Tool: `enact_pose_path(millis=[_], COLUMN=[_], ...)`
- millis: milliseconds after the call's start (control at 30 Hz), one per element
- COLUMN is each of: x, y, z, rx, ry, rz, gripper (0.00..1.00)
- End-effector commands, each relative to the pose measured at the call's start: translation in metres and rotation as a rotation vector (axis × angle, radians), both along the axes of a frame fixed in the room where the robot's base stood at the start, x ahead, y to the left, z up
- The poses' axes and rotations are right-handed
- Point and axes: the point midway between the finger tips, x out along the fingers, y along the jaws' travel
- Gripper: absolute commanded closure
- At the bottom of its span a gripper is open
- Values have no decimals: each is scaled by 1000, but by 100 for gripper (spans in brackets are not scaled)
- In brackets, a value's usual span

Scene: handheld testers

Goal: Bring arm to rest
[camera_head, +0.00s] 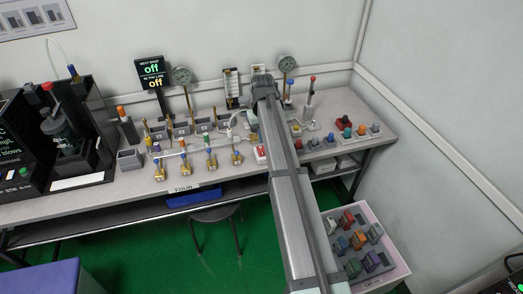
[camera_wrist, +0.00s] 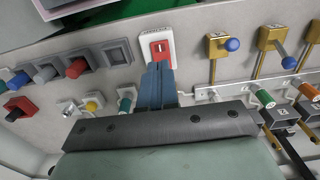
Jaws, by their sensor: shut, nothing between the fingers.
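My gripper shows in the wrist view (camera_wrist: 161,72) with its two blue-grey fingers together and nothing between them. The fingertips are right beside a white plate with a red switch (camera_wrist: 159,47) and overlap its lower edge in the picture; I cannot tell whether they touch it. In the head view my arm reaches from the bottom edge over the bench (camera_head: 90,193). The same red-and-white switch shows just left of the arm (camera_head: 260,152). My fingers cannot be made out clearly in that view.
Brass valves with coloured knobs (camera_head: 184,164) stand left of the arm. Coloured connectors (camera_head: 346,122) lie to the right. A bin of coloured blocks (camera_head: 394,271) is at lower right, and a stool (camera_head: 214,215) stands in front.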

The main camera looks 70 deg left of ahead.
Motion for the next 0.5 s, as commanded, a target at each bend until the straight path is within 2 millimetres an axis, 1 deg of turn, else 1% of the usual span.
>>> enact_pose_path(millis=[100, 200, 500], x=[0, 0, 0], y=[0, 0, 0], z=[8, 12, 13], rx=[0, 0, -1], ry=[0, 0, 0], rz=[0, 0, 0], gripper=[100, 100, 100])
